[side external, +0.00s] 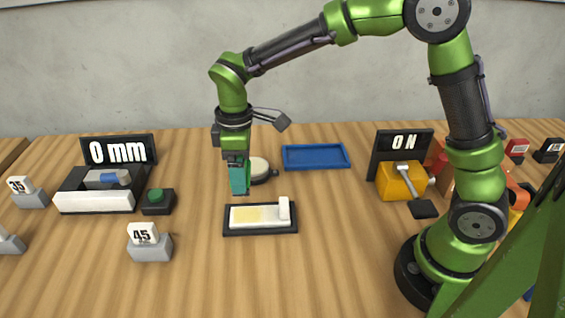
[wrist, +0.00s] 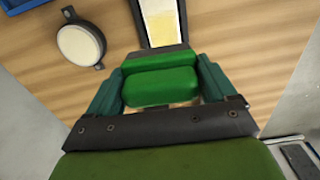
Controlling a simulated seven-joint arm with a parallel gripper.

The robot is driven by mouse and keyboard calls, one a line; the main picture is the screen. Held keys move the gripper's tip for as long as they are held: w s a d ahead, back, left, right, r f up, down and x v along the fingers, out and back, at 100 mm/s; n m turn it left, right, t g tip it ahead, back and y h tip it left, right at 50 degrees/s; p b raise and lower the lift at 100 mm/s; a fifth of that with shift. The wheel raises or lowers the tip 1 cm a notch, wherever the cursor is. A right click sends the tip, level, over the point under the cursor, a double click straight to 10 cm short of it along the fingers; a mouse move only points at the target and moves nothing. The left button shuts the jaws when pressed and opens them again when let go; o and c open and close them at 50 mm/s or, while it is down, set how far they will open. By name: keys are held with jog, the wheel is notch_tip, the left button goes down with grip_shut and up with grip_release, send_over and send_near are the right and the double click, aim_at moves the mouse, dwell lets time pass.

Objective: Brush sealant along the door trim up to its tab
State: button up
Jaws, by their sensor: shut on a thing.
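The door trim (side external: 258,215) is a pale strip on a black base, with a raised white tab (side external: 283,209) at its right end. Its left part looks yellowish; the trim (wrist: 162,22) also shows at the top of the wrist view, partly hidden by what I hold. My gripper (side external: 239,190) has teal fingers, points down and is above or just behind the trim's left end. In the wrist view my gripper (wrist: 160,88) is shut on a green block-like brush (wrist: 162,87) with a dark grey far edge. Contact between brush and trim cannot be told.
A round cream-topped pot (side external: 259,168) stands behind the trim. A blue tray (side external: 316,156) lies behind it. A "0 mm" gauge (side external: 100,188), green button (side external: 157,197) and "45" card stand (side external: 150,243) are left. A yellow lever box (side external: 400,181) is right. The front table is clear.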

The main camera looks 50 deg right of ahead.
jog(key=shift+s+d+f, duration=0.25)
jog(key=shift+s+f, duration=0.2)
jog(key=shift+f, duration=0.9)
jog(key=shift+s+d+f, duration=0.3)
jog(key=shift+s+f, duration=0.15)
jog(key=shift+f, duration=0.9)
jog(key=shift+s+d+f, duration=0.25)
jog(key=shift+s+f, duration=0.2)
jog(key=shift+f, duration=0.9)
jog(key=shift+s+d+f, duration=0.35)
jog(key=shift+d+f, duration=0.05)
jog(key=shift+f, duration=0.1)
jog(key=shift+s+d, duration=0.5)
jog(key=shift+w+a, duration=0.9)
jog(key=shift+a, duration=0.05)
notch_tip(320, 180, up, 8)
